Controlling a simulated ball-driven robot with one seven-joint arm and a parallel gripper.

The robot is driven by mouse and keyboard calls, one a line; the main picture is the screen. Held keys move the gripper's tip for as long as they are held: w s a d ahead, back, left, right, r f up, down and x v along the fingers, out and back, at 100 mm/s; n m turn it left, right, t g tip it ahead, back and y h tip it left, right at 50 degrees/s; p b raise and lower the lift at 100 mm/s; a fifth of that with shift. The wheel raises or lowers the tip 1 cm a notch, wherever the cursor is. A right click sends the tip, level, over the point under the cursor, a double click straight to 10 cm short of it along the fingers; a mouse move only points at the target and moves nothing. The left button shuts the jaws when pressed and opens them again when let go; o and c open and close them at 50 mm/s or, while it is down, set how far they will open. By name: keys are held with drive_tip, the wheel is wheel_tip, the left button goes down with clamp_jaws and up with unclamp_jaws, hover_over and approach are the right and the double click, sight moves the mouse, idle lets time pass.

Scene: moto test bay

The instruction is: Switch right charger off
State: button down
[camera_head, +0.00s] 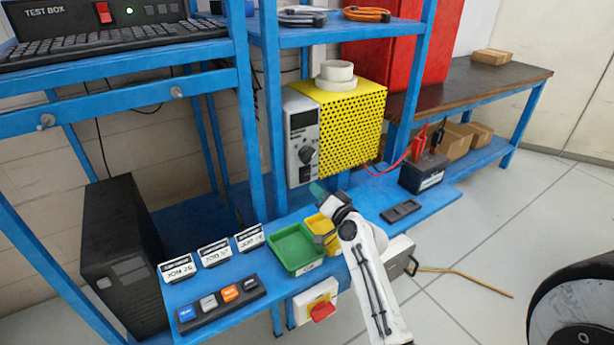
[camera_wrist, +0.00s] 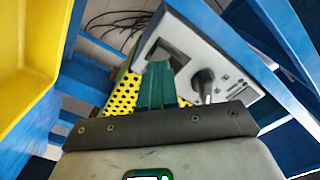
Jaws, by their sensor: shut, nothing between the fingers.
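The panel has a dark display and a dark round knob (camera_head: 306,155). In the wrist view the grey panel (camera_wrist: 190,48) fills the upper middle, with the knob (camera_wrist: 203,82) right of my fingers. My gripper (camera_head: 317,189) is shut and empty, with green fingers, just below and in front of the panel. The fingers (camera_wrist: 157,68) overlap the panel and yellow case in the wrist view. I cannot tell whether they touch it. The knob's setting is too small to read.
A green tray (camera_head: 274,254) and a yellow tray (camera_head: 315,222) sit under my arm. A battery (camera_head: 422,173) with red clamps stands right of the charger. A blue shelf post (camera_head: 271,110) rises left of the panel. A red switch (camera_head: 322,311) is on the bench front.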

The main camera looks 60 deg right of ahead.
drive_tip(key=shift+b+v, duration=0.35)
drive_tip(key=shift+v, duration=2.35)
